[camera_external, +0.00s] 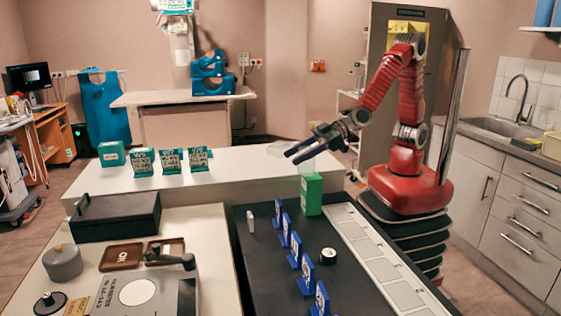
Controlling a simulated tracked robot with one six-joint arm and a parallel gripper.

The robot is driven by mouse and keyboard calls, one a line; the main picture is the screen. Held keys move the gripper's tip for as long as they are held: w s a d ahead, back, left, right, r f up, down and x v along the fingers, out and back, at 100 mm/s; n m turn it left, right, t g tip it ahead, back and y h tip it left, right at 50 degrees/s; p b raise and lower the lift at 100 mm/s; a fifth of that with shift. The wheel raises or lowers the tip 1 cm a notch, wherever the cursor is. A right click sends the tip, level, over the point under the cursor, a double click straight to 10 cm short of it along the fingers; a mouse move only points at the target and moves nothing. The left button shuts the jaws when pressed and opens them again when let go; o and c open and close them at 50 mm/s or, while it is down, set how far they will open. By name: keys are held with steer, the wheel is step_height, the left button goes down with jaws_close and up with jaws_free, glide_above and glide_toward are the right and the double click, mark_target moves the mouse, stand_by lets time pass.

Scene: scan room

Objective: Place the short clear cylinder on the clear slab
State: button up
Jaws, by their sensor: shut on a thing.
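My gripper (297,155) is above the right end of the white counter, its dark fingers pointing left and slightly down. A faint, see-through shape, the short clear cylinder (307,167), shows at and just below the fingers. Its outline is hard to make out, and the fingers partly hide it. The clear slab (276,149) looks like a pale, flat, see-through block on the counter, just behind and left of the fingertips. The cylinder appears apart from the slab; its height above the counter is hard to tell.
A green box (311,194) stands just below the gripper in the picture. Several blue numbered stands (296,250) line the black bench. Green-and-white holders (171,162) stand on the white counter (235,180) at left; its middle is clear.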

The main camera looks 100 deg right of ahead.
steer(key=w+d+r+m+h, duration=0.1)
steer(key=w+d+r+h, duration=0.1)
steer(key=d, duration=1)
steer(key=w+d+r+m+h, duration=0.1)
steer(key=w+d+r+m, duration=0.15)
steer(key=d, duration=0.85)
steer(key=s+d, duration=0.3)
steer(key=d, duration=0.8)
steer(key=s+d+h, duration=0.1)
steer(key=s+d, duration=0.2)
steer(key=d, duration=0.8)
steer(key=shift+s+r, duration=0.35)
steer(key=shift+r, duration=0.1)
steer(key=shift+f, duration=0.1)
step_height(320, 180, down, 6)
